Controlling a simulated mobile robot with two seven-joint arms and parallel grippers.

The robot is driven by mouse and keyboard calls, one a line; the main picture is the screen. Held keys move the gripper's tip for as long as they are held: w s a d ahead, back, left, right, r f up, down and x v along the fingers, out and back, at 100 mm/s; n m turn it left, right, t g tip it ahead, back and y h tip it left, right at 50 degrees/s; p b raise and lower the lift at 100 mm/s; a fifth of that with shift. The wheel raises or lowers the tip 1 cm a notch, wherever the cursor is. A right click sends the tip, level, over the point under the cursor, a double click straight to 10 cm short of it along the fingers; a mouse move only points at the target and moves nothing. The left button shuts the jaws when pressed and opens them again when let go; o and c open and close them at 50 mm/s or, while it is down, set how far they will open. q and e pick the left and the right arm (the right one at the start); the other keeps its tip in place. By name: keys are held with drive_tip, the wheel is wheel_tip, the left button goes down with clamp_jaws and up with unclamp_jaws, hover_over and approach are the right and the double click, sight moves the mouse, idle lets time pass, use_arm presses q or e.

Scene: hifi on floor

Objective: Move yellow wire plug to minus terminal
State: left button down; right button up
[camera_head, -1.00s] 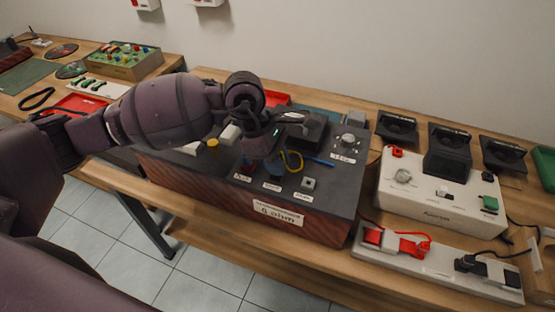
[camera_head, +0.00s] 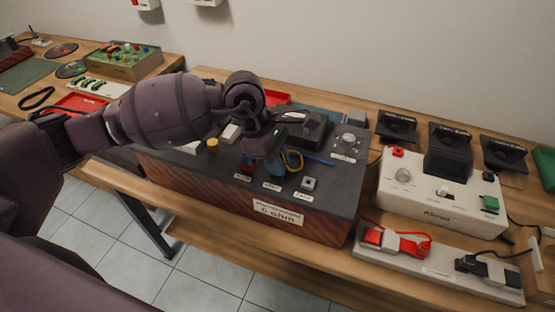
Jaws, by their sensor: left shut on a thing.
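A dark box (camera_head: 345,205) with a brown front and a white label stands on the wooden bench. My left gripper (camera_head: 274,168) is over the middle of its top panel, pointing down and shut on a plug that it mostly hides. A yellow wire (camera_head: 291,163) loops just right of the fingers, beside a blue wire (camera_head: 319,159). A blue part and a red part show close to the fingertips. My right gripper is not in view.
A white box (camera_head: 430,212) with a knob and a green terminal stands to the right, with black units behind it. A power strip (camera_head: 440,270) with red and black plugs lies in front. A yellow knob (camera_head: 212,144) stands left of the gripper.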

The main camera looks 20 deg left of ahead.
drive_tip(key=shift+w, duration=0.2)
use_arm(q)
drive_tip(key=c, duration=1)
unclamp_jaws()
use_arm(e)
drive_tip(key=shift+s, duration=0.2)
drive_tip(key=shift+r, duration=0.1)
use_arm(q)
drive_tip(key=v, duration=0.4)
drive_tip(key=shift+a+r, duration=0.2)
drive_tip(key=shift+r, duration=0.15)
drive_tip(key=d+p+v, duration=0.1)
drive_tip(key=p+v, duration=0.1)
drive_tip(key=v, duration=0.8)
drive_tip(key=shift+d+r, duration=0.2)
drive_tip(key=shift+r, duration=0.45)
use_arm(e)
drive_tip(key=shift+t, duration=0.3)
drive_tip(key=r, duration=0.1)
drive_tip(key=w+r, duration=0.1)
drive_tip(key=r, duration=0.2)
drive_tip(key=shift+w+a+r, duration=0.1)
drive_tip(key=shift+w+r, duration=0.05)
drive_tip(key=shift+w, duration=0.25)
